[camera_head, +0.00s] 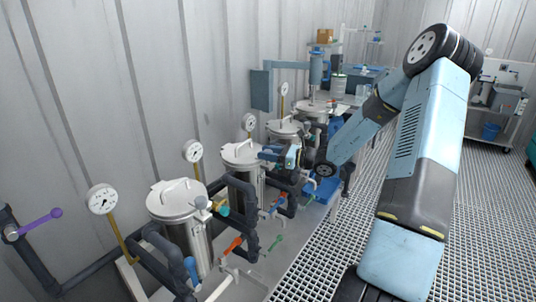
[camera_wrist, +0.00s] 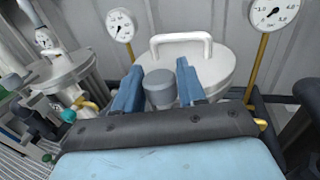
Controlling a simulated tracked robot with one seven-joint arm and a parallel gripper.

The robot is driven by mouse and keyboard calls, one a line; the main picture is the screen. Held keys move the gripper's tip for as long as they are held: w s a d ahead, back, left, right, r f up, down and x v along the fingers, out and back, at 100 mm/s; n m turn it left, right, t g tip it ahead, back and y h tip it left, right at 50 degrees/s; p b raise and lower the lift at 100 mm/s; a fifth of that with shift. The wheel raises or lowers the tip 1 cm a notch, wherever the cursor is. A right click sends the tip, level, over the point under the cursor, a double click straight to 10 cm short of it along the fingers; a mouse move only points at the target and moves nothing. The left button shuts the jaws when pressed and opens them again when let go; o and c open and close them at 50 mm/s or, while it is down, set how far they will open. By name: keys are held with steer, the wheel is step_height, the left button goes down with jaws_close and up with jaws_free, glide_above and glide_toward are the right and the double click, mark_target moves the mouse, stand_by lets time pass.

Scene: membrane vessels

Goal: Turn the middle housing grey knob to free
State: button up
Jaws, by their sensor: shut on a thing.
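A row of steel housings with white-handled lids stands along the wall. In the head view, my gripper (camera_head: 278,154) is at the front of the second housing from the near end (camera_head: 242,155). In the wrist view, my gripper's two blue fingers (camera_wrist: 158,74) are on either side of a grey knob (camera_wrist: 160,91) and shut on it. The knob is in front of the housing's round lid (camera_wrist: 205,67). My gripper hides this knob in the head view. Which way the knob is turned cannot be told.
The nearest housing (camera_head: 180,200) has a gauge (camera_head: 102,199) beside it. Dark pipes with orange (camera_head: 234,245), green (camera_head: 274,243) and blue handles run low in front. A purple lever (camera_head: 42,220) is at far left. The grated floor (camera_head: 490,220) at right is open.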

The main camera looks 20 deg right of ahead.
steer(key=n+g+y, duration=0.1)
steer(key=n+g, duration=0.2)
steer(key=g, duration=0.1)
steer(key=n+g+y, duration=0.2)
steer(key=n+g, duration=0.1)
steer(key=g, duration=0.2)
steer(key=shift+w+d, duration=0.1)
steer(key=n+g+h, duration=0.1)
steer(key=n+g, duration=0.2)
steer(key=g, duration=0.1)
steer(key=n+g+h, duration=0.1)
steer(key=n+g, duration=0.2)
steer(key=g, duration=0.2)
steer(key=shift+r+n+g, duration=0.1)
steer(key=shift+n+g, duration=0.3)
steer(key=o, duration=0.9)
